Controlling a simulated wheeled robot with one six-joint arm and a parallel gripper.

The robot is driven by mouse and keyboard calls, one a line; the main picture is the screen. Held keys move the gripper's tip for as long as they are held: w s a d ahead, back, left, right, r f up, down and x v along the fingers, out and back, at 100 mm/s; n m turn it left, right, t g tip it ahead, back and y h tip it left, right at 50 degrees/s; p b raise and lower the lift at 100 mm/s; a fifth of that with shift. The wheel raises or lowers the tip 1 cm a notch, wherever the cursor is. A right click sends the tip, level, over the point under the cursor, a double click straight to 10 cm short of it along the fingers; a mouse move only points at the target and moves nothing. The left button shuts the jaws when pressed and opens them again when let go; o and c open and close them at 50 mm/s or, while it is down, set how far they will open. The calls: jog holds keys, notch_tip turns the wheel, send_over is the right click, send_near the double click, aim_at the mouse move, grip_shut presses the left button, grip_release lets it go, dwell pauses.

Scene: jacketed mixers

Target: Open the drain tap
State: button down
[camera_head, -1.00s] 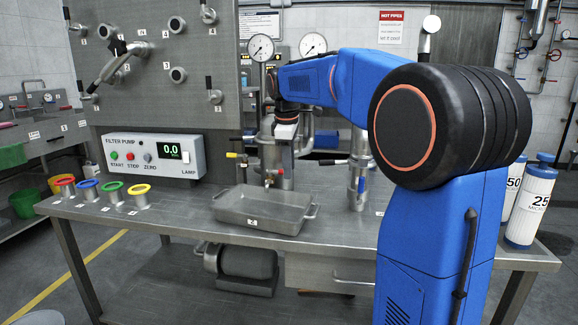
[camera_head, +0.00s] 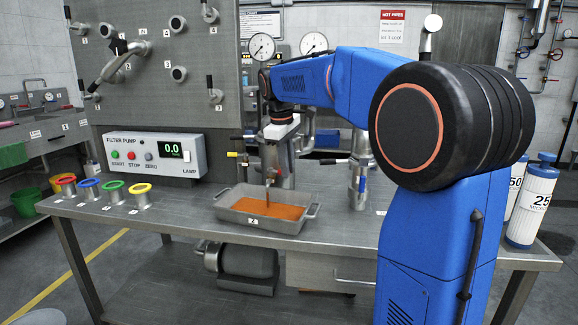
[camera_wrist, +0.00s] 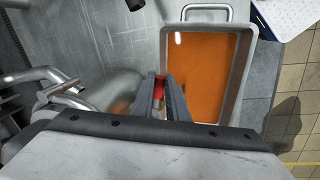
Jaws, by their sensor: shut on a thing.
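The drain tap (camera_head: 270,180) hangs at the front of the metal mixer vessel, above the rear of the tray. My gripper (camera_wrist: 160,84) is shut on its red handle (camera_wrist: 158,92); only a little red shows between the fingers in the wrist view. An orange stream (camera_head: 267,197) falls from the tap into the grey metal tray (camera_head: 231,219). Orange liquid (camera_wrist: 200,72) covers the tray floor. In the head view my arm comes down from above to the tap and hides part of the vessel.
The control box (camera_head: 155,155) stands to the left, with several coloured-rim cups (camera_head: 140,198) in front. A second metal vessel (camera_head: 358,180) stands to the right. White filter cartridges (camera_head: 531,205) are at the right bench end. Bench space beside the tray is clear.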

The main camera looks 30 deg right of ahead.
jog(key=shift+s+a+m+g, duration=0.2)
jog(key=shift+a+m, duration=0.35)
jog(key=shift+m, duration=0.5)
jog(key=shift+s+a+m+g, duration=0.1)
jog(key=shift+s+a+m, duration=0.1)
jog(key=shift+a+m, duration=0.6)
jog(key=shift+d+m, duration=0.2)
jog(key=shift+m, duration=0.15)
jog(key=c, duration=1.7)
grip_release()
jog(key=shift+c, duration=0.2)
jog(key=a+r, duration=0.3)
jog(key=r, duration=1.4)
jog(key=shift+s+a, duration=0.15)
jog(key=shift+s, duration=0.25)
